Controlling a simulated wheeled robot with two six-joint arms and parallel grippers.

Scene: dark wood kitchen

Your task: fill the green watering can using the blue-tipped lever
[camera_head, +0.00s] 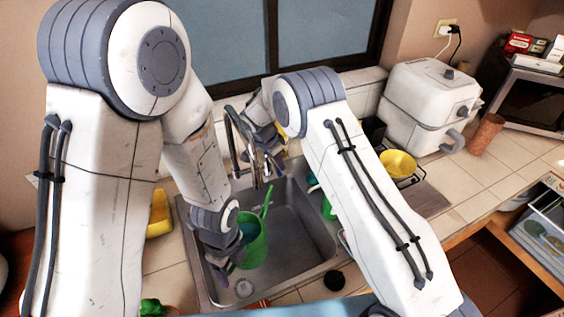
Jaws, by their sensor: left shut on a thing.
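The green watering can (256,248) is held over the left part of the metal sink (300,225), its spout pointing up and toward the back. A teal surface shows inside its opening; I cannot tell whether it is water. My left gripper (224,266) is shut on the can at its left side. The curved metal faucet (231,130) stands at the back of the sink, behind the can. My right gripper (262,140) is beside the faucet, partly hidden by its own arm, and I cannot see its fingers clearly. No blue-tipped lever can be made out.
Yellow items (160,214) lie left of the sink. A yellow bowl (398,163) sits on a rack at right, near a white appliance (425,108). Other green objects in the sink's right side are partly hidden by my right arm.

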